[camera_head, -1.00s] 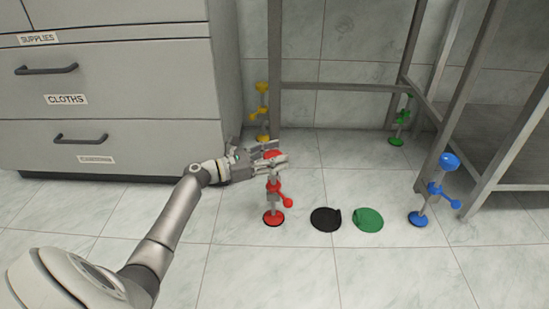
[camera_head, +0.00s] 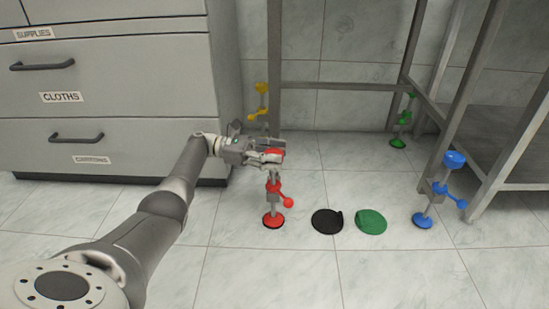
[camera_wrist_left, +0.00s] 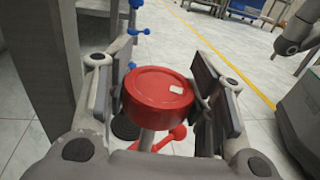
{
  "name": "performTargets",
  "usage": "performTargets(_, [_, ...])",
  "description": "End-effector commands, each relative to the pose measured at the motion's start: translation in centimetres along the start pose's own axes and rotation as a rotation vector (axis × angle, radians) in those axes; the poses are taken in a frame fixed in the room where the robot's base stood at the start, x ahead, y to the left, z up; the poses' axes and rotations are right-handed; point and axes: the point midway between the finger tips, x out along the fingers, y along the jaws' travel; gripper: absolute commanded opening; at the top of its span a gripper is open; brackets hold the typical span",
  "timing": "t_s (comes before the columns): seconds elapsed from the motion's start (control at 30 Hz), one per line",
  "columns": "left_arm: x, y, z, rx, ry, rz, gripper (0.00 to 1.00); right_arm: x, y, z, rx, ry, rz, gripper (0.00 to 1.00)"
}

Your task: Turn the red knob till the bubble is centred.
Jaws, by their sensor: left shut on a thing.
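The red knob (camera_head: 275,154) sits on top of the red-footed leg (camera_head: 272,190) in the head view. My left gripper (camera_head: 266,157) reaches it from the left and is shut on it. In the left wrist view the round red knob (camera_wrist_left: 158,88), with a small pale mark on its top, lies between the two finger pads of my left gripper (camera_wrist_left: 160,100). The fingers hide part of the knob in the head view. No bubble can be made out in either view. My right gripper is not seen in the head view.
A blue-knobbed leg (camera_head: 454,161) stands at the right, a green one (camera_head: 403,120) and a yellow one (camera_head: 261,100) behind. A black disc (camera_head: 326,221) and a green disc (camera_head: 371,221) lie on the floor. A drawer cabinet (camera_head: 110,110) stands at the left.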

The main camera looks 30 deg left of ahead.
Motion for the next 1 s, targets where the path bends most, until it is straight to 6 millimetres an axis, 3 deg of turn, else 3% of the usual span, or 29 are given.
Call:
performTargets(0.73, [0.16, -0.25, -0.17, -0.007, 0.000, -0.051, 0.25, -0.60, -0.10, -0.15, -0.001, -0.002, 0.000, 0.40])
performTargets(0.77, [0.16, -0.25, -0.17, -0.007, 0.000, -0.052, 0.53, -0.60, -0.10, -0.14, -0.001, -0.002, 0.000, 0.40])
performTargets(0.9, [0.11, -0.23, -0.11, -0.006, -0.001, -0.050, 0.71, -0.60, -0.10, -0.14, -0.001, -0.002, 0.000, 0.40])
performTargets(1.0, [0.07, -0.19, -0.04, -0.005, -0.001, -0.049, 0.72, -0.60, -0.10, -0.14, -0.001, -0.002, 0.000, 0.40])
